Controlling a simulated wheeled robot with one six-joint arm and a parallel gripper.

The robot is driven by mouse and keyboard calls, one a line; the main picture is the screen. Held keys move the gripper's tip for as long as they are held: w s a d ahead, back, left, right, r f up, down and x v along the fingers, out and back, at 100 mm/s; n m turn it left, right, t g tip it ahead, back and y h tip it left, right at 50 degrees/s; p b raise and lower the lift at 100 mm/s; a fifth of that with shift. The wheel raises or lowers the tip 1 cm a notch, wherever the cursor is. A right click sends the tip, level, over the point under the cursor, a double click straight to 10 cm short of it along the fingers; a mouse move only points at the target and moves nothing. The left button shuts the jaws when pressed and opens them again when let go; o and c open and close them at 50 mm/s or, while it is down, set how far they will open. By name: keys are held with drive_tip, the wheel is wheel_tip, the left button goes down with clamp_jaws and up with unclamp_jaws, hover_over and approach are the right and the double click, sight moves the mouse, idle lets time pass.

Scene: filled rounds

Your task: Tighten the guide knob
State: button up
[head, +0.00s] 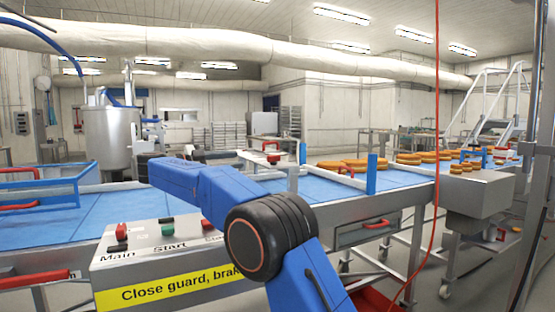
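A red knob (271,145) stands on a pale plate over the blue conveyor belt (100,215), near the middle of the head view. A second red handle (345,172) sits lower, by the guide rail on the right part of the belt. I cannot tell for sure which of these is the guide knob. My blue arm with its black joint crosses the front of the view and reaches left and away over the belt. I cannot make out my gripper's fingers; they are hidden or too small to tell apart from the background.
A control box (165,255) with red, green and black buttons and a yellow label stands in front. Round orange-brown pieces (360,163) lie at the belt's right part. A red cable (436,130) hangs at right. A blue frame (50,188) is at left.

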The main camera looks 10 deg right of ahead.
drive_tip(key=d+m, duration=0.1)
drive_tip(key=m, duration=2.8)
approach(279, 158)
drive_tip(key=x, duration=0.8)
drive_tip(key=w+x, duration=0.1)
drive_tip(key=x, duration=0.3)
drive_tip(key=shift+a, duration=0.1)
clamp_jaws()
